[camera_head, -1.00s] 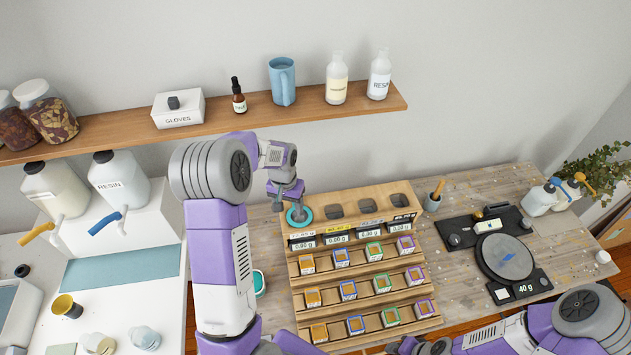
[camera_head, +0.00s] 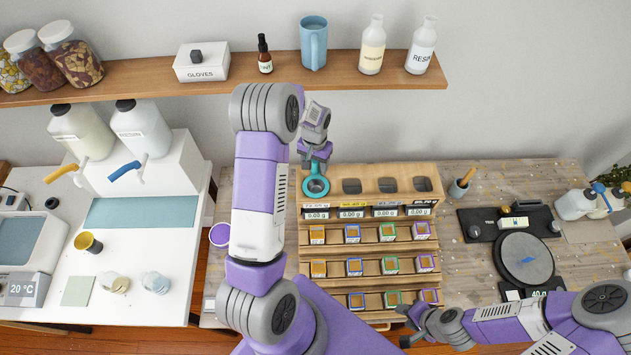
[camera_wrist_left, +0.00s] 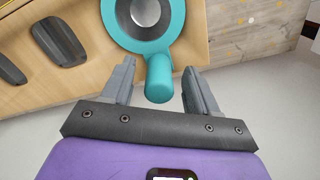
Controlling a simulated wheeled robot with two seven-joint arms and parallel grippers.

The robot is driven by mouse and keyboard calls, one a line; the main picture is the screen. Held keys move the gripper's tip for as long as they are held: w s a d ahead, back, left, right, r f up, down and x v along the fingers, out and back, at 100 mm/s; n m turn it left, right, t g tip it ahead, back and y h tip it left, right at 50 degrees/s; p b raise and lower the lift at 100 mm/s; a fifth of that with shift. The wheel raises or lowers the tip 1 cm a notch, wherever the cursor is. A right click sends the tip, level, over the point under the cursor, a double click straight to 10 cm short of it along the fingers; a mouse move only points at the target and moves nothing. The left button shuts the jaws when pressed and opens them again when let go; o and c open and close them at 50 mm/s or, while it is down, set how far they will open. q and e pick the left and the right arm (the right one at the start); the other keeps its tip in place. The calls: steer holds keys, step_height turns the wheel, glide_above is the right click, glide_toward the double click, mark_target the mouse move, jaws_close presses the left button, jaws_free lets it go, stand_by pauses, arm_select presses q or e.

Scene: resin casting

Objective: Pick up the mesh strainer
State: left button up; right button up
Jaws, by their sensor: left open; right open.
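The mesh strainer is teal with a grey mesh bowl. In the head view the strainer (camera_head: 316,186) sits at the top left of the wooden rack, over its leftmost hole. In the left wrist view the strainer (camera_wrist_left: 146,18) has its short handle pointing toward my gripper. My left gripper (camera_head: 314,162) is open; in the left wrist view its fingers (camera_wrist_left: 158,80) stand on either side of the handle with gaps on both sides. My right gripper (camera_head: 405,325) is open and empty at the lower right, away from the strainer.
The wooden rack (camera_head: 366,265) holds several small cubes on its steps, with displays above. A shelf (camera_head: 190,87) with bottles, a mug and a gloves box runs above. A scale (camera_head: 524,258) stands right. A white bench (camera_head: 130,245) with resin dispensers is left.

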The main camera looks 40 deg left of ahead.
arm_select(q)
steer(key=shift+w, duration=0.1)
steer(key=shift+c, duration=0.8)
jaws_close()
steer(key=shift+r, duration=0.1)
step_height(320, 180, up, 10)
steer(key=shift+f, duration=0.1)
steer(key=shift+d+b, duration=0.1)
steer(key=shift+b, duration=0.2)
